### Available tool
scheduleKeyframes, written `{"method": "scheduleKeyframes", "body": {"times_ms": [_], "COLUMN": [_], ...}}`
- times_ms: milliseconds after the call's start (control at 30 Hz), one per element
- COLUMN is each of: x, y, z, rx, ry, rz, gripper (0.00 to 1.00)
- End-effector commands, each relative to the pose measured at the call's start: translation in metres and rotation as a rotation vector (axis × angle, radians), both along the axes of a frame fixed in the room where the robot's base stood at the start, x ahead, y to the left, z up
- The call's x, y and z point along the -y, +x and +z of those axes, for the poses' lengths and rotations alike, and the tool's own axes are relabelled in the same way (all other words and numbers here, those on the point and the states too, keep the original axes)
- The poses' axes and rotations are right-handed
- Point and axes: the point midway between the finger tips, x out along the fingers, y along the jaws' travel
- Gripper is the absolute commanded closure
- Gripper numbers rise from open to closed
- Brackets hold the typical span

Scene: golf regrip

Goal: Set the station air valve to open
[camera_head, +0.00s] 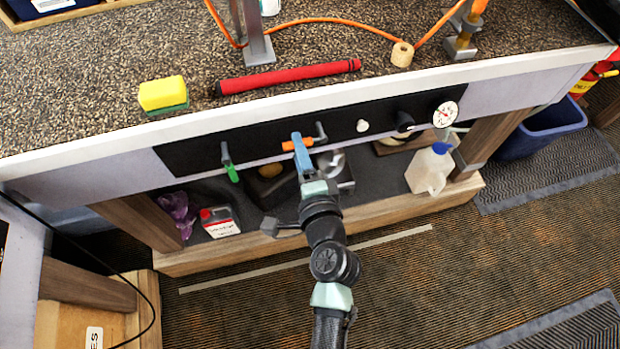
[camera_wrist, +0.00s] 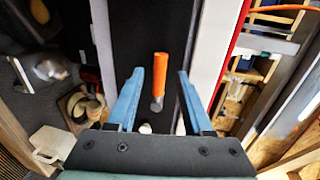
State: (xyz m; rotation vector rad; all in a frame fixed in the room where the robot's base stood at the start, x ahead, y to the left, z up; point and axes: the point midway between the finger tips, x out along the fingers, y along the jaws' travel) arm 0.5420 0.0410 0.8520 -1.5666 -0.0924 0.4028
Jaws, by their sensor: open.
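A black panel (camera_head: 205,154) on the bench's front carries the valves. An orange valve handle (camera_head: 304,143) lies about level along the panel; a green valve handle (camera_head: 231,172) hangs down to its left. No readable label shows which one is station air. My gripper (camera_head: 297,136) is right at the orange handle and hides part of it. In the wrist view, the orange handle (camera_wrist: 160,68) shows between my two blue fingers, with a gap on each side. The fingers are open and hold nothing.
A dark knob (camera_head: 404,121) and a round gauge (camera_head: 446,114) sit farther right on the panel. A red grip (camera_head: 288,78) and a yellow sponge (camera_head: 162,93) lie on the bench above. A white jug (camera_head: 429,170) and a small can (camera_head: 220,222) stand on the shelf below.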

Motion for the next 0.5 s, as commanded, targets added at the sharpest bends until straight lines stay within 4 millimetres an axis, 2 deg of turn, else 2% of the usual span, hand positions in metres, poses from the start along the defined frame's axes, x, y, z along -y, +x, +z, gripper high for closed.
{"method": "scheduleKeyframes", "body": {"times_ms": [100,300,500], "x": [0.008,0.021,0.029], "y": [-0.026,-0.062,-0.086], "z": [0.004,0.011,0.017], "rx": [-0.002,-0.002,-0.001], "ry": [0.0,0.0,0.0], "rz": [-0.001,-0.003,-0.002], "gripper": [0.49,0.49,0.49]}}
